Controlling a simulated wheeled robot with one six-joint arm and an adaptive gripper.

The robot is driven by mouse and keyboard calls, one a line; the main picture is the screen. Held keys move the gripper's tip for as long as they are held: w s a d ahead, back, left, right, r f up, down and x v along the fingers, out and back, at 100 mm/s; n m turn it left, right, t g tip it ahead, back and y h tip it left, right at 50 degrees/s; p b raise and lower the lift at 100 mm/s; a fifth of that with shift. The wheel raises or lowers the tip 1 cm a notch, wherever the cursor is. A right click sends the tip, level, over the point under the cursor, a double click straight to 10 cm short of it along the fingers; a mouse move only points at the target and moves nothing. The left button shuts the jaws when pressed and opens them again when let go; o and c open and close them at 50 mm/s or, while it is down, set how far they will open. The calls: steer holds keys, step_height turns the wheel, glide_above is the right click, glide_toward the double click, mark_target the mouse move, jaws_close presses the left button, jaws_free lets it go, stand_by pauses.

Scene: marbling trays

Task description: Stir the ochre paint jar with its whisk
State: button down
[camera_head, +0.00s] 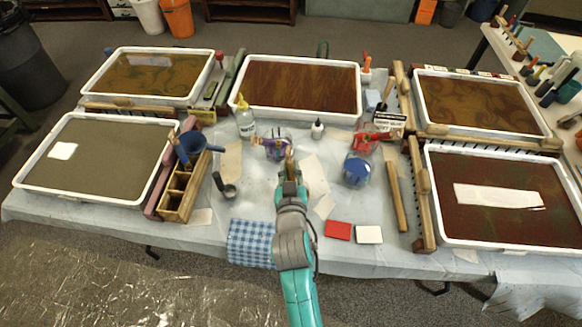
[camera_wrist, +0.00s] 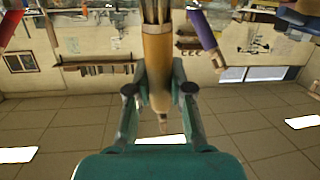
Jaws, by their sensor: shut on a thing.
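My gripper (camera_head: 290,174) is shut on a wooden handle (camera_head: 289,155), seemingly a whisk's, over the middle of the table. In the wrist view the light brown handle (camera_wrist: 157,70) stands between the fingers of my gripper (camera_wrist: 159,88), and thin dark strands (camera_wrist: 157,12) show at its top end. A clear jar with purple in it (camera_head: 272,149) stands just behind my gripper. I cannot make out ochre paint in any jar; the ochre jar may be hidden by my gripper. I cannot tell whether the whisk is inside a jar.
A jar with blue paint (camera_head: 357,172) and a red one (camera_head: 364,144) stand to the right. A blue checked cloth (camera_head: 250,244) lies at the front. Wooden rakes (camera_head: 396,195) and several marbling trays (camera_head: 300,62) surround the work area. A squeeze bottle (camera_head: 245,120) stands behind left.

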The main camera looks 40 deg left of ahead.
steer(key=shift+r, duration=0.1)
steer(key=shift+r, duration=4.55)
steer(key=shift+r, duration=2.4)
